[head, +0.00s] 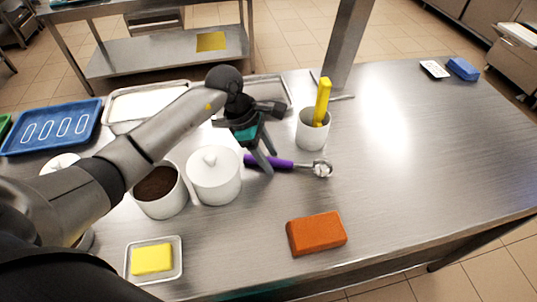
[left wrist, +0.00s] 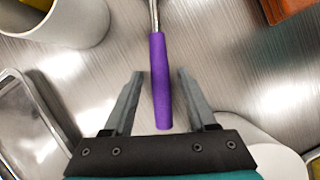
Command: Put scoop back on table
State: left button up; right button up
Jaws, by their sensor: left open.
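The scoop has a purple handle (head: 274,161) and a metal head (head: 322,168). It lies on the metal table (head: 400,160) in the head view, to the right of the white lidded jar. In the left wrist view the purple handle (left wrist: 161,85) extends between the two fingers, with a gap on each side. My left gripper (head: 264,168) is open around the handle's end, apart from it; it also shows in the left wrist view (left wrist: 160,85). The scoop's head is out of the left wrist view. My right gripper is not in view.
A white lidded jar (head: 214,178) and a jar of brown contents (head: 160,192) stand close to the left. A white cup (head: 311,132) with a yellow-handled tool (head: 322,100) stands behind. An orange block (head: 316,233) lies in front. The table's right side is mostly clear.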

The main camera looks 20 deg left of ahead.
pick_arm(q)
jog(key=v, duration=1.2)
jog(key=shift+r+p, duration=0.15)
jog(key=shift+p, duration=0.25)
